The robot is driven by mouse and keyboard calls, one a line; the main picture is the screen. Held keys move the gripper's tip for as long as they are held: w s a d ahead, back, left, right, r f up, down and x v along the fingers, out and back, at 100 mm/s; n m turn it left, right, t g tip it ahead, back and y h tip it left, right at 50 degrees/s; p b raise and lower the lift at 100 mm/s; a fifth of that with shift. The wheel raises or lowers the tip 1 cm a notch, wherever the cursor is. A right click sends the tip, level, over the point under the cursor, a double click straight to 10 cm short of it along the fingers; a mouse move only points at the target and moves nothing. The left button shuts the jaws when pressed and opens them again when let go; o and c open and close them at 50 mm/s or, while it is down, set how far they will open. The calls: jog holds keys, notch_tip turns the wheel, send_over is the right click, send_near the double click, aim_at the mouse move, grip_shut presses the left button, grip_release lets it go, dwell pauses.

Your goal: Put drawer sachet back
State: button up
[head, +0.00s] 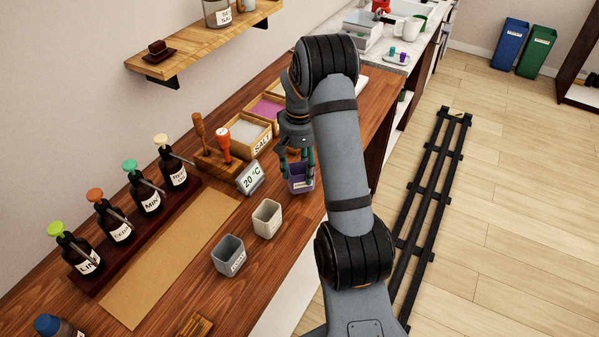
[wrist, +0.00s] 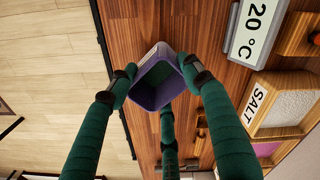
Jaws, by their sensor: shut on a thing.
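My gripper (head: 300,168) has dark green fingers and is shut on a small purple square cup (head: 301,184) near the right edge of the wooden counter. In the wrist view the fingers of my gripper (wrist: 160,78) press on opposite sides of the purple cup (wrist: 158,92), and another finger shows below it. I look into the cup's open top, and its inside is dark. I cannot tell whether the cup touches the counter. No sachet or drawer can be made out in either view.
A white cup (head: 267,218) and a grey cup (head: 228,256) stand nearer on the counter (head: 262,285). A 20 °C sign (head: 251,178) and a salt box (head: 249,134) stand beside my gripper. Several pump bottles (head: 113,222) line the left. The floor (head: 500,200) lies beyond the right edge.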

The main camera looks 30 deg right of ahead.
jog(key=shift+f, duration=1.2)
jog(key=o, duration=1.2)
jog(key=shift+c, duration=0.2)
notch_tip(320, 180, up, 12)
jog(key=b, duration=0.1)
jog(key=shift+r, duration=0.15)
jog(key=shift+o, duration=0.9)
